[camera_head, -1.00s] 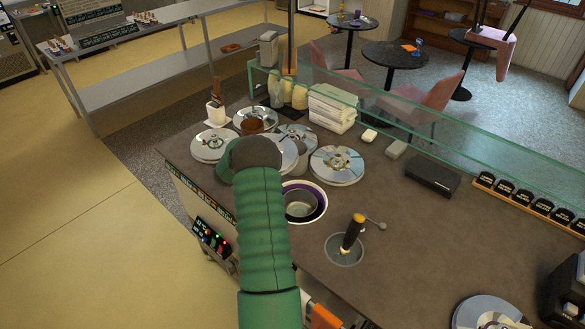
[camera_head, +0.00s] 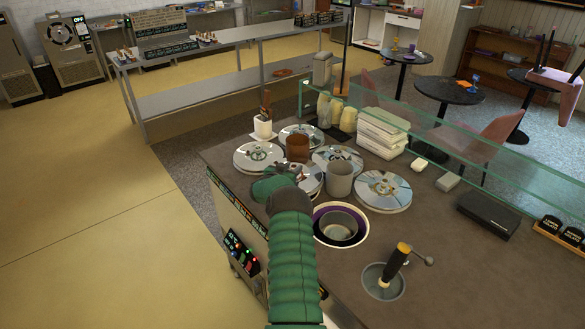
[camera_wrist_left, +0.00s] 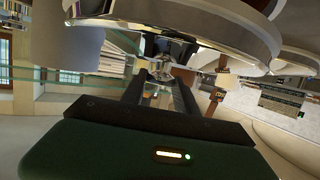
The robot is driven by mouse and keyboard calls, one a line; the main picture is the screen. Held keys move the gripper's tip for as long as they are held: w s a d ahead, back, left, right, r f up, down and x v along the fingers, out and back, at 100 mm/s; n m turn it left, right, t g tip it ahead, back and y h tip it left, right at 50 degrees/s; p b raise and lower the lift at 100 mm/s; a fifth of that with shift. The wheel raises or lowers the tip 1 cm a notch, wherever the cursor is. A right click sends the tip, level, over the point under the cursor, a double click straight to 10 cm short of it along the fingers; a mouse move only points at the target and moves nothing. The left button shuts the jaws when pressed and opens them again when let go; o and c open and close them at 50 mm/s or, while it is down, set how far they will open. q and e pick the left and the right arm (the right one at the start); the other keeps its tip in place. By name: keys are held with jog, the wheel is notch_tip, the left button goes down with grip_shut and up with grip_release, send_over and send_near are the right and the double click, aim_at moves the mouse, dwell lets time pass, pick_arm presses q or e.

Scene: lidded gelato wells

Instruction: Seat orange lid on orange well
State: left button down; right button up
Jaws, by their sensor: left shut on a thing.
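My left gripper (camera_head: 297,175) is mostly hidden by its green arm in the head view. In the left wrist view its two dark fingers (camera_wrist_left: 162,80) are shut on the metal handle of a silver lid (camera_wrist_left: 215,20). This lid shows in part beyond the wrist in the head view (camera_head: 312,182), among other lids. I cannot tell its colour mark or whether it is lifted. An open well (camera_head: 340,224) with a purple inner ring and a grey metal inside lies right of my forearm. No orange marking on a well is clear. My right gripper is out of view.
Other silver lids (camera_head: 382,190) cover the counter nearby. A brown cup (camera_head: 298,147) and a grey cup (camera_head: 340,180) stand close to the gripper. A scoop with a yellow-topped handle (camera_head: 396,262) stands at right. A glass guard (camera_head: 450,155) runs behind.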

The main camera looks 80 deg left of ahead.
pick_arm(q)
notch_tip(320, 180, down, 3)
jog(key=shift+s+r+b, duration=0.1)
jog(key=shift+r+b, duration=0.05)
jog(key=shift+b, duration=0.55)
jog(key=shift+r, duration=0.15)
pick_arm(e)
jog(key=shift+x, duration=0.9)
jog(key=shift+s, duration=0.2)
pick_arm(q)
jog(key=shift+d, duration=0.2)
jog(key=shift+f+b, duration=0.35)
jog(key=shift+f, duration=0.4)
jog(key=c, duration=1.3)
grip_release()
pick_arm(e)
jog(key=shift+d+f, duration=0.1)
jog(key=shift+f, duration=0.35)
pick_arm(q)
jog(key=shift+o, duration=0.2)
jog(key=o, duration=0.6)
